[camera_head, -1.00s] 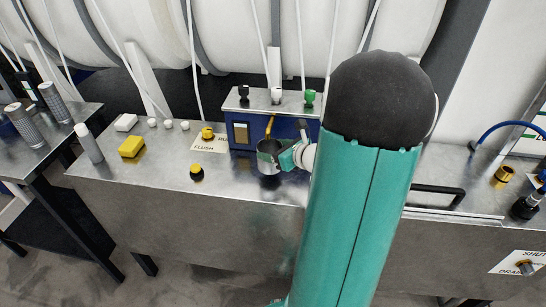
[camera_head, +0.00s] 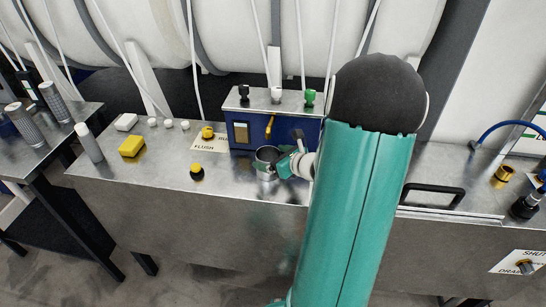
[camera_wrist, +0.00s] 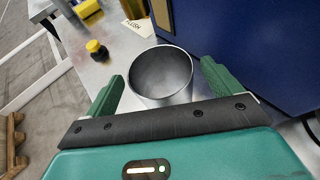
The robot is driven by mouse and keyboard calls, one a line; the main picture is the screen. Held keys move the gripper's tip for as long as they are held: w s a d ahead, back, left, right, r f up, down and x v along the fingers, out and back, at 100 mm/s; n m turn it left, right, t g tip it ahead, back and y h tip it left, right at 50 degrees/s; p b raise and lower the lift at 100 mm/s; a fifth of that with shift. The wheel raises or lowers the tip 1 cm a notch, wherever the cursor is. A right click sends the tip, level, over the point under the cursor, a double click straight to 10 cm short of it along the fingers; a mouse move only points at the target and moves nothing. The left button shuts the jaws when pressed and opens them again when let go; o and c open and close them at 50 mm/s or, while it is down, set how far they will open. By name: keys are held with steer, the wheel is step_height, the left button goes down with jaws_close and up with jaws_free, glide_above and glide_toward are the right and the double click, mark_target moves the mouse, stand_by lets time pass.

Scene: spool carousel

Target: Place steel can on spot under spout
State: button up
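The steel can (camera_head: 264,172) stands upright on the metal bench, in front of the blue box. The yellow spout (camera_head: 268,130) on the box's face ends just above and behind the can's rim in the head view. In the wrist view the can (camera_wrist: 160,95) is round, open-topped and empty-looking, and sits ahead of and between my green fingers. My gripper (camera_wrist: 162,78) is open, with a narrow gap on each side of the can. In the head view my gripper (camera_head: 286,165) is at the can's right side. The spot beneath the can is hidden.
The blue dispenser box (camera_head: 243,133) stands close behind the can, with several knobs on top. A yellow-topped black button (camera_head: 197,172) and a FLUSH label (camera_head: 207,143) are to the left. A yellow block (camera_head: 132,146) lies further left. The bench's front edge is close.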

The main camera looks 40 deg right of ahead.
steer(key=shift+r, duration=0.2)
steer(key=v, duration=1.2)
steer(key=w+a+r+n+g+y, duration=0.1)
steer(key=a+r+n+g+y, duration=0.15)
steer(key=a+n, duration=0.7)
steer(key=w+a+r+n+g+y, duration=0.2)
steer(key=a+n+g+y, duration=0.15)
steer(key=a+n, duration=0.6)
steer(key=s+a+r+n+g+h, duration=0.1)
steer(key=s+a+r+n+h, duration=0.2)
steer(key=a+n, duration=0.3)
steer(key=s+a+r+n+g+h, duration=0.1)
steer(key=s+a+r+n+h, duration=0.2)
steer(key=a+n, duration=0.4)
steer(key=s+r+n, duration=0.1)
steer(key=n, duration=0.2)
steer(key=shift+a+n, duration=0.15)
steer(key=shift+n, duration=0.15)
